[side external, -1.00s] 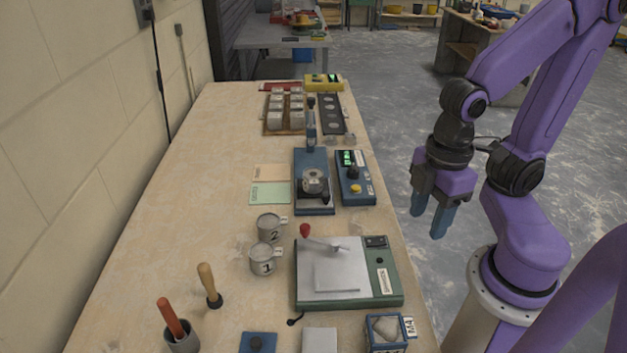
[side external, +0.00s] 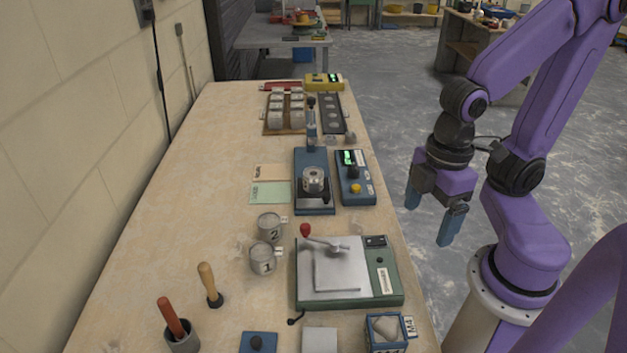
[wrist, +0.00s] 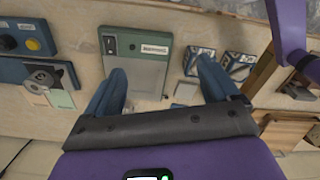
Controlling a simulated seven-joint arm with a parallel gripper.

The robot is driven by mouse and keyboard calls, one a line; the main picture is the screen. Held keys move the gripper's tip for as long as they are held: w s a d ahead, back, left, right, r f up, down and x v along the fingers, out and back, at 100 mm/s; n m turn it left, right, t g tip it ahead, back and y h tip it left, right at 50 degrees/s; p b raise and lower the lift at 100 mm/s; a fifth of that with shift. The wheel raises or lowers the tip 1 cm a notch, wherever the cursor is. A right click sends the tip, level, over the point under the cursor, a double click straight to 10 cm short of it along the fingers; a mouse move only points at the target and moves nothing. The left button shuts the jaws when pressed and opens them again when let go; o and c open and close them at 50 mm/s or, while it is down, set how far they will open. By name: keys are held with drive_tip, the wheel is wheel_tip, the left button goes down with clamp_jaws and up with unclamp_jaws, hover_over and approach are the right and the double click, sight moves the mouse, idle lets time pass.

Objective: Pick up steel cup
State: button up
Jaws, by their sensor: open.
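Several grey metal cups show in the side view. A small round steel cup (side external: 314,179) stands on the blue press-like device (side external: 313,208). Two grey handled cups, marked 1 (side external: 262,261) and 2 (side external: 269,228), stand on the bench left of the green device. I cannot tell which one the task means. A grey round cup-like piece (wrist: 41,80) also shows on the blue device at the left of the wrist view. My gripper (side external: 429,224) is open and empty, beyond the bench's right edge and apart from all cups. Its two blue fingers (wrist: 160,70) frame the green device in the wrist view.
The green device (side external: 387,262) has a metal plate and a red-knobbed lever. A blue control box (side external: 353,178) stands beside the press. Wood-handled tools (side external: 208,281), a blue-framed block (side external: 385,333) and a tray of blocks (side external: 284,130) stand around. The left bench strip is clear.

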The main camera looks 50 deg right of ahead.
drive_tip(key=w+f+n+t+h, duration=0.2)
drive_tip(key=w+n+h, duration=0.15)
drive_tip(key=w, duration=0.45)
drive_tip(key=w+f+n+t+h, duration=0.1)
drive_tip(key=w+f+n+h, duration=0.15)
drive_tip(key=w+h, duration=0.4)
drive_tip(key=n+t+h, duration=0.2)
drive_tip(key=n+t, duration=0.2)
drive_tip(key=n, duration=0.2)
approach(310, 180)
drive_tip(key=x, duration=0.8)
drive_tip(key=shift+w+d, duration=0.1)
drive_tip(key=shift+d, duration=0.05)
drive_tip(key=shift+x, duration=2.75)
drive_tip(key=shift+f, duration=0.1)
drive_tip(key=c, duration=1.3)
drive_tip(key=shift+c, duration=0.4)
